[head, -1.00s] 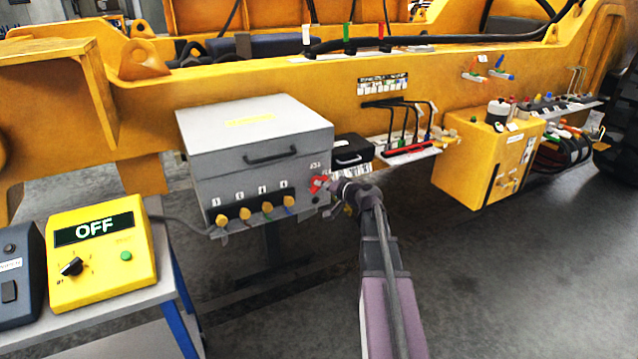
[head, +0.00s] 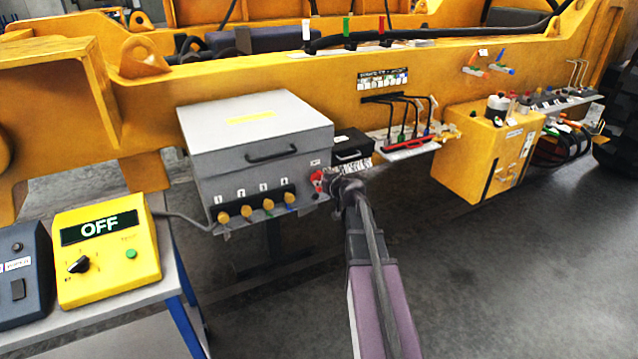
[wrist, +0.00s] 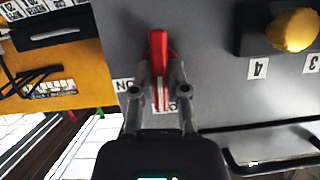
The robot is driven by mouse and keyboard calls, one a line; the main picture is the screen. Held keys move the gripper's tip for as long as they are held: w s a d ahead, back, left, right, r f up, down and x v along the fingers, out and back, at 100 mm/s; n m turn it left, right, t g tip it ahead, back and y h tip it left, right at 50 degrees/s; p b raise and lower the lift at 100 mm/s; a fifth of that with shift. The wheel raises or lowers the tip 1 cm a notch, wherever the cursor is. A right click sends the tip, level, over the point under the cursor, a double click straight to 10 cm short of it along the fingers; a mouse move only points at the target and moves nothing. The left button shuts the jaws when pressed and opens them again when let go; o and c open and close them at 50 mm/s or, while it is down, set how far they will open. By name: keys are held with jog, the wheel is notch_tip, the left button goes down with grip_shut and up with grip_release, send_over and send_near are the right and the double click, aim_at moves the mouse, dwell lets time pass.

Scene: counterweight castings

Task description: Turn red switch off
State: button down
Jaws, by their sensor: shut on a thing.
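The red switch (head: 317,181) is on the right end of the grey box's front (head: 262,166). In the wrist view its red handle (wrist: 158,48) runs nearly straight up the picture. My gripper (head: 336,185) is at the switch. In the wrist view its two fingers (wrist: 160,72) are closed on either side of the handle, touching it. The wrist view shows an upside-down "ON" label (wrist: 125,85) to the left of the handle. A second label below the handle is mostly hidden by the fingers.
A yellow control box (head: 107,250) showing "OFF" stands on a table at left. Yellow plugs (head: 245,213) line the grey box's lower front. A black case (head: 351,147) sits close right of the switch. Open floor (head: 500,290) lies to the right.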

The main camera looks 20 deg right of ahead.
jog(key=shift+w+r+n+h, duration=0.1)
jog(key=shift+n+h, duration=0.2)
jog(key=shift+h, duration=0.1)
jog(key=c, duration=0.6)
grip_release()
jog(key=shift+r, duration=0.1)
jog(key=shift+c, duration=0.2)
jog(key=shift+s, duration=0.25)
